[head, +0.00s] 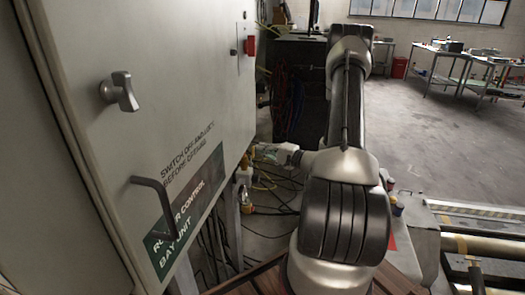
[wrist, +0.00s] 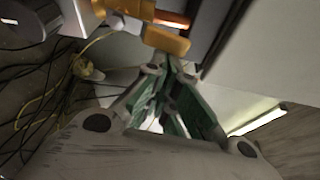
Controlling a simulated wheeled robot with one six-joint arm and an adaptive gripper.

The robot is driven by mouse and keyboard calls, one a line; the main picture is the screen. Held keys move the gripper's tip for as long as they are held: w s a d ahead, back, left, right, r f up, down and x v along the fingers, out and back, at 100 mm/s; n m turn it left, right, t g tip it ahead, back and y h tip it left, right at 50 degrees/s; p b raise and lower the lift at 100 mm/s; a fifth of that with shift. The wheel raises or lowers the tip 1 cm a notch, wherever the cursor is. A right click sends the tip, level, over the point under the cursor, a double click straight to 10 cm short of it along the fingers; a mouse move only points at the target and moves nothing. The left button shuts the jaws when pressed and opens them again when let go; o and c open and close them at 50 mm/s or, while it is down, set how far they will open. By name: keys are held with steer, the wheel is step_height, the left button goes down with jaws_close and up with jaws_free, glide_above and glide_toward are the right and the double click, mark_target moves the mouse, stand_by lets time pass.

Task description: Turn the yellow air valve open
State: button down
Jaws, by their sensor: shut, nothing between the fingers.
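The yellow air valve handle (wrist: 166,40) shows at the top middle of the wrist view, with an orange bar and grey pipe parts beside it. In the head view a small yellow part (head: 246,198) shows low by the cabinet's far edge; it is too small to make out its handle. My gripper (wrist: 168,68) is shut and empty, its green-sided fingertips just below the yellow handle in the wrist view. I cannot tell whether they touch it. In the head view my gripper (head: 268,152) is small beside the cabinet edge, at the end of my arm.
A grey control cabinet (head: 150,55) with a knob, a bar handle and a green label fills the left. Black and yellow cables (wrist: 60,90) lie on the floor nearby. Rollers (head: 485,245) are at lower right. Open floor and workbenches (head: 440,65) are beyond.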

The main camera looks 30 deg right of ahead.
steer(key=shift+s+a+r, duration=0.2)
steer(key=shift+a, duration=0.05)
stand_by(0.3)
stand_by(0.4)
